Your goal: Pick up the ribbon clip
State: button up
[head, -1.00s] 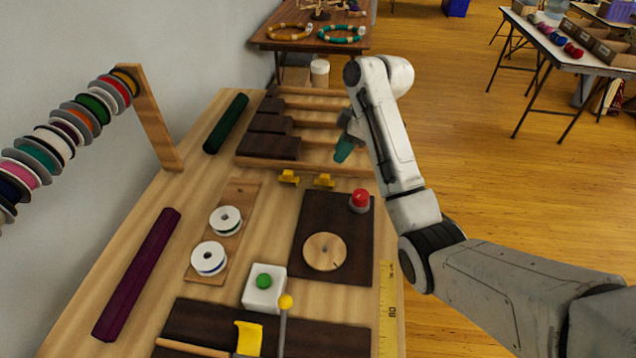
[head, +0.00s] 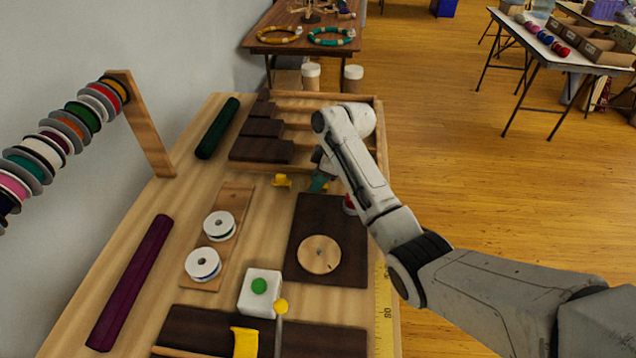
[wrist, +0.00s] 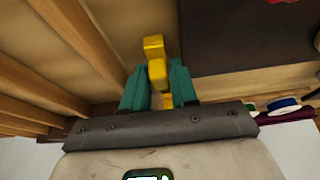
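One yellow ribbon clip (head: 282,181) stands on the wooden table between the wooden rack and the dark board. A second yellow clip is almost wholly hidden behind my gripper (head: 319,183) in the head view. In the wrist view, a yellow clip (wrist: 154,48) shows between and just beyond the teal fingertips of my gripper (wrist: 160,70). The fingers are apart, one on each side of it, and the gripper looks open. Contact cannot be told. A small yellow patch (wrist: 166,103) shows lower between the fingers; I cannot tell which clip it belongs to.
The wooden rack (head: 330,97) with dark blocks lies behind the gripper. The dark board (head: 305,275) with a wooden disc (head: 319,254) and a red button (head: 349,205) lies in front. White spools (head: 203,264) sit on a strip at left.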

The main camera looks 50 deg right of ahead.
grip_shut()
jog(key=shift+r, duration=0.1)
dwell(0.3)
jog(key=shift+r, duration=0.55)
notch_tip(320, 180, up, 2)
jog(key=shift+r, duration=0.15)
jog(key=s+a+r+p, duration=0.2)
jog(key=s+r+p, duration=0.6)
jog(key=s, duration=0.5)
jog(key=shift+s+r, duration=0.4)
jog(key=shift+r, duration=0.35)
